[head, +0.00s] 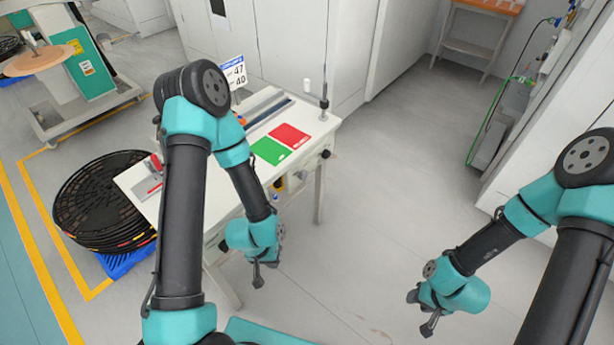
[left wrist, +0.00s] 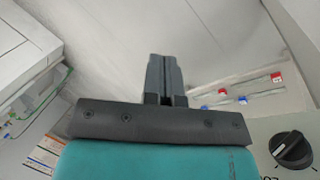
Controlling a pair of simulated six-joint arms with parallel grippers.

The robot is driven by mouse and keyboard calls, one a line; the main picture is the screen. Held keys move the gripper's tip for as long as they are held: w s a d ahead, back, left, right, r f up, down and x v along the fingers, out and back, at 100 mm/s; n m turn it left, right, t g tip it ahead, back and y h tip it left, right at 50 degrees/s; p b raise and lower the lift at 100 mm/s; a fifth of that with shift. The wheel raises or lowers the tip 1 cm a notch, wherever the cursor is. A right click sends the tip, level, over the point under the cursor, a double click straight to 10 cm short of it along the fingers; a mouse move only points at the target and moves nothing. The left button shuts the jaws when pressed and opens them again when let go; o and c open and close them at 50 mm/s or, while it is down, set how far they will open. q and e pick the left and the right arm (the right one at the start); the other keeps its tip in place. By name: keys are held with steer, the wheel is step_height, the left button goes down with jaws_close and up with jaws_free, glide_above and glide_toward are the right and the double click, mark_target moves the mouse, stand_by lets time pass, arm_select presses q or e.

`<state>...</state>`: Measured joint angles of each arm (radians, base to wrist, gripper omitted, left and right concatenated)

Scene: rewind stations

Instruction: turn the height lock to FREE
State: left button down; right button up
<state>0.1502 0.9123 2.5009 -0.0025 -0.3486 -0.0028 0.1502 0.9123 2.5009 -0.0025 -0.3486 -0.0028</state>
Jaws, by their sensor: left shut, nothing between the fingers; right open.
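A black rotary knob with a white pointer line (left wrist: 294,150) sits on a beige panel at the lower right of the left wrist view. Lettering beside it is cut off by my wrist and the frame edge, so I cannot read its setting. My left gripper (left wrist: 164,62) is shut and empty, to the left of the knob and apart from it. In the head view my left gripper (head: 258,278) hangs in front of the white workbench (head: 138,184). My right gripper (head: 429,324) is open and empty over bare floor at the lower right.
A green mat (head: 271,151) and a red mat (head: 289,134) lie on the bench. Black reels (head: 90,205) are stacked on a blue pallet (head: 128,262) to its left. Grey floor (head: 380,210) is clear right of the bench. A white cabinet (head: 570,120) stands far right.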

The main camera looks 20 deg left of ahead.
mark_target(307, 176)
arm_select(q)
steer(key=c, duration=1.8)
jaws_free()
